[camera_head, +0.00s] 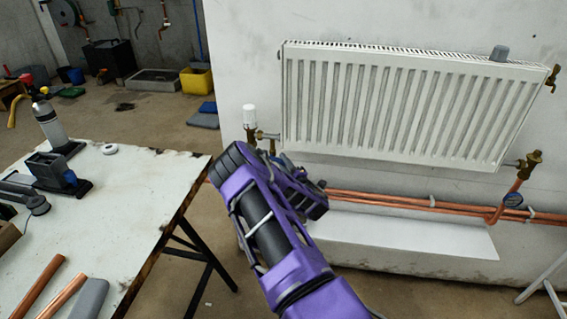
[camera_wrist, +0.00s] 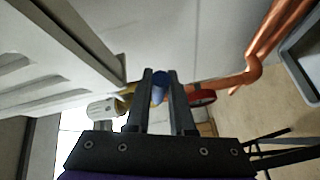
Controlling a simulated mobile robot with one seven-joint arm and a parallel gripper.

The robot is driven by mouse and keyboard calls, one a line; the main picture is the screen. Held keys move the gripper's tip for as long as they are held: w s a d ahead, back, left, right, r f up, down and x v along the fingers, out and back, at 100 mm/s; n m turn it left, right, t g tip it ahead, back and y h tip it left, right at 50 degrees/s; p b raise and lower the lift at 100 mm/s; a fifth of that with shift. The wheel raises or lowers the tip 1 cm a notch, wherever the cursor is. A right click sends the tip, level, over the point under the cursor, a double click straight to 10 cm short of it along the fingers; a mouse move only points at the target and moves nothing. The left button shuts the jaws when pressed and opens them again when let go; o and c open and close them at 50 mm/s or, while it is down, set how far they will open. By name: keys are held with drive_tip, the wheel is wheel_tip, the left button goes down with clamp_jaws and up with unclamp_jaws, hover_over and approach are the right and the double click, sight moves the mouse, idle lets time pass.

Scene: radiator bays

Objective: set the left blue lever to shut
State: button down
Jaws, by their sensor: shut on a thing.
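The blue lever (camera_wrist: 160,80) shows in the wrist view as a rounded blue end between my two fingertips. My gripper (camera_wrist: 161,88) is shut on it, one finger on each side. The lever's lower part is hidden between the fingers, so I cannot tell its exact angle. In the head view my purple wrist covers the lever and my fingertips, at the lower left corner of the white radiator (camera_head: 390,105). The white valve head (camera_head: 249,116) stands just above that place; it also shows left of my fingers in the wrist view (camera_wrist: 103,108).
Copper pipes (camera_head: 390,202) run low along the wall, close to my gripper. A red-rimmed part (camera_wrist: 203,98) sits just right of my fingers. A workbench (camera_head: 120,190) stands at left.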

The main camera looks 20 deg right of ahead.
idle(0.3)
drive_tip(key=shift+r+n+g, duration=0.4)
drive_tip(key=shift+r+n, duration=0.05)
drive_tip(key=shift+n, duration=0.15)
drive_tip(key=shift+s+d+r+n+g+p, duration=0.1)
drive_tip(key=shift+r+n+g+p, duration=0.2)
drive_tip(key=shift+n+g, duration=0.4)
drive_tip(key=shift+f, duration=0.1)
drive_tip(key=c, duration=0.8)
unclamp_jaws()
